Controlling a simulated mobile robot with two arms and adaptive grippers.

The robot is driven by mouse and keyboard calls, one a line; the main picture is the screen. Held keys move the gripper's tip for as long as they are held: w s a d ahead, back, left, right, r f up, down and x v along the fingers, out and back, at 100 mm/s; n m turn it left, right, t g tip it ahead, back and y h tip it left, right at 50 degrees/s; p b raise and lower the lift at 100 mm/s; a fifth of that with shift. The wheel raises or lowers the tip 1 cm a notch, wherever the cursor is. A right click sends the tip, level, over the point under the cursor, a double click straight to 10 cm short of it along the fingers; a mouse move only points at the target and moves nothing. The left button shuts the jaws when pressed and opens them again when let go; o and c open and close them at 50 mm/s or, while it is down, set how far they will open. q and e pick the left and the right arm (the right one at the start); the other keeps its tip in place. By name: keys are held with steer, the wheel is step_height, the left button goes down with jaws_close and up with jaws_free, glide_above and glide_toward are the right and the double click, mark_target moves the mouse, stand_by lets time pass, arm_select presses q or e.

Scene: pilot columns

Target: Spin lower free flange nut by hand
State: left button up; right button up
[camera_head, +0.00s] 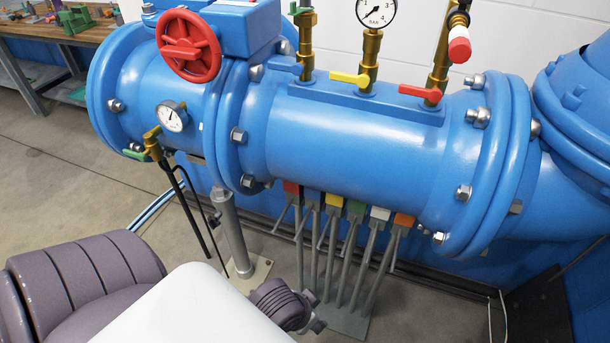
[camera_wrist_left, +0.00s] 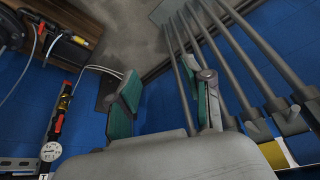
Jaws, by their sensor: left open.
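The blue pipe (camera_head: 345,145) has thick flanges with grey hex nuts. Low nuts show on the left flange (camera_head: 248,181) and on the right flange (camera_head: 438,238); I cannot tell which one is the free nut. My left arm comes in from the lower left, below the pipe, and its wrist hides its fingers in the head view. In the left wrist view, my left gripper (camera_wrist_left: 168,103) is open, with teal pads apart and nothing clearly held. Its right finger overlaps the grey rods in the picture. I make out no flange nut in that view. My right gripper is out of view.
Several grey rods (camera_head: 347,262) hang under colored tags below the pipe; they also show in the left wrist view (camera_wrist_left: 233,72). A grey post (camera_head: 232,235) stands left of them. A red handwheel (camera_head: 188,45) and gauge (camera_head: 172,117) stick out. Floor is open at left.

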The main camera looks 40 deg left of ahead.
arm_select(q)
steer(key=shift+s+a+f+g, duration=0.15)
steer(key=shift+s+f+g, duration=0.15)
steer(key=shift+f, duration=0.55)
steer(key=shift+s+a+f+g, duration=0.2)
steer(key=shift+s+f, duration=0.2)
steer(key=shift+f, duration=0.4)
steer(key=shift+w+d, duration=0.1)
